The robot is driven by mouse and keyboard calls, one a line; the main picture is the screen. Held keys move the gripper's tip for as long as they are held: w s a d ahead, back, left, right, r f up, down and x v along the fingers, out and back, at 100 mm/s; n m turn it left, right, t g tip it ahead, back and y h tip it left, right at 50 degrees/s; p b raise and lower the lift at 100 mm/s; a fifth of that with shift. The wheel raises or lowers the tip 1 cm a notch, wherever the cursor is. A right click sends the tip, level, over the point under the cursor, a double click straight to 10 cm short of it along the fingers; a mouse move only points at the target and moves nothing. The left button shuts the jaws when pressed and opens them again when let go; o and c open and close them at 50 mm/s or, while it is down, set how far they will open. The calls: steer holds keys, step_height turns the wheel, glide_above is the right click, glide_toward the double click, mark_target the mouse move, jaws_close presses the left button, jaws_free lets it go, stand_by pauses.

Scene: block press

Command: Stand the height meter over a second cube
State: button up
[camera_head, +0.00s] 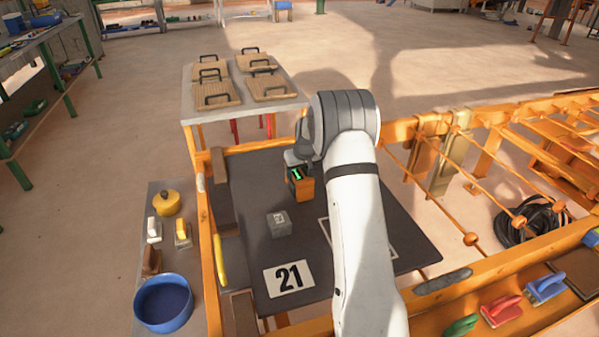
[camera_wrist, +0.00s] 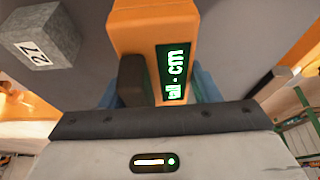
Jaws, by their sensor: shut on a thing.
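The height meter (camera_head: 302,188) is an orange block with a green-lit display. My gripper (camera_wrist: 158,92) is shut on it, its blue fingers on either side of the meter (camera_wrist: 146,28) in the wrist view. In the head view my arm covers much of the gripper. A grey cube (camera_head: 278,223) sits on the dark tabletop (camera_head: 248,178), nearer the camera and left of the meter. The cube (camera_wrist: 45,36) shows a printed 27 at the upper left of the wrist view. I cannot tell whether the meter touches the tabletop. No other cube shows clearly; my arm hides part of the table.
A white card marked 21 (camera_head: 290,279) lies at the table's near end. A white outlined area (camera_head: 327,232) is partly behind my arm. Orange rails (camera_head: 208,250) edge the table. A side shelf at left holds a blue bowl (camera_head: 163,303) and brushes. A table with handled boards (camera_head: 187,105) stands behind.

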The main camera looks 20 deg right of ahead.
steer(key=shift+f, duration=0.25)
steer(key=o, duration=1.3)
steer(key=shift+o, duration=0.2)
